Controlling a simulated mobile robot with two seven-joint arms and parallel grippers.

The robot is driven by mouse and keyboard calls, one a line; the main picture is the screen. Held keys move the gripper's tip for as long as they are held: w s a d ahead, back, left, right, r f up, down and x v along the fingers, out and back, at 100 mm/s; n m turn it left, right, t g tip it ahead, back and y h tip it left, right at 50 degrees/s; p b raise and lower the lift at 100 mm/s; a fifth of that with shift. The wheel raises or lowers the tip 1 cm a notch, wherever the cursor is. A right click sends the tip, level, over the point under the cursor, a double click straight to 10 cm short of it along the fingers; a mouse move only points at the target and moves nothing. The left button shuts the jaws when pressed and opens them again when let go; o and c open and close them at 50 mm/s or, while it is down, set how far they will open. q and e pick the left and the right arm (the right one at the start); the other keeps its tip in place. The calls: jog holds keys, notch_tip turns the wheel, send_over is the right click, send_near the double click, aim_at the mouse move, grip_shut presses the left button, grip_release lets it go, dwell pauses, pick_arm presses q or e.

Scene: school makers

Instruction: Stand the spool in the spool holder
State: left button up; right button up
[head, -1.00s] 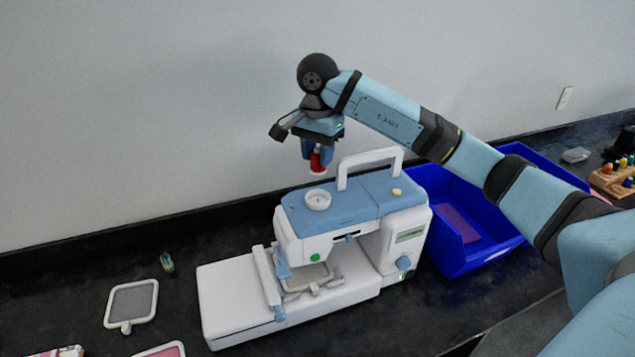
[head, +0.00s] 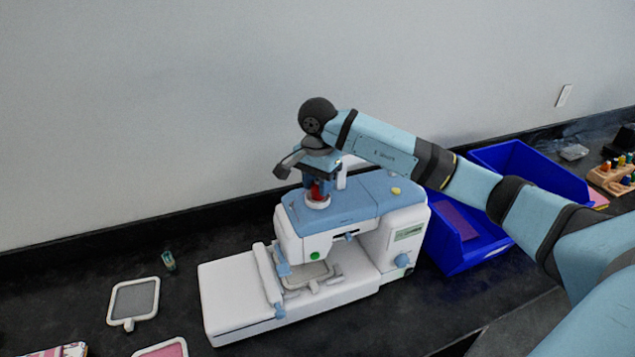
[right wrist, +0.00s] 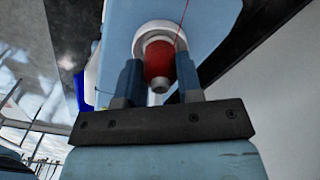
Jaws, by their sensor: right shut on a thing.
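The red spool (head: 317,191) is between the fingers of my right gripper (head: 318,190), which is shut on it. The right wrist view shows the spool (right wrist: 159,65) between the two blue fingers (right wrist: 158,82), with a thread running up from it. The white round spool holder (head: 317,202) is on top of the blue and white sewing machine (head: 345,205). The spool is over the holder and appears upright, with its lower end at the holder's ring (right wrist: 155,30). I cannot tell whether it is fully seated. My left gripper is not in view.
The machine's white handle (head: 342,172) rises just right of the gripper. A blue bin (head: 470,262) stands right of the machine. A grey framed hoop (head: 134,302) and a small thread spool (head: 168,261) lie left. The wall is close behind.

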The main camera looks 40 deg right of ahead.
aim_at(317, 180)
jog(key=shift+f, duration=0.25)
jog(key=o, duration=0.9)
jog(key=shift+r, duration=0.15)
jog(key=shift+r+p, duration=0.25)
jog(key=shift+p, duration=0.05)
jog(key=shift+w+r, duration=0.1)
jog(key=shift+r, duration=0.15)
notch_tip(317, 180, up, 10)
jog(key=shift+r+b, duration=0.1)
jog(key=shift+b, duration=1.15)
jog(key=shift+r, duration=0.65)
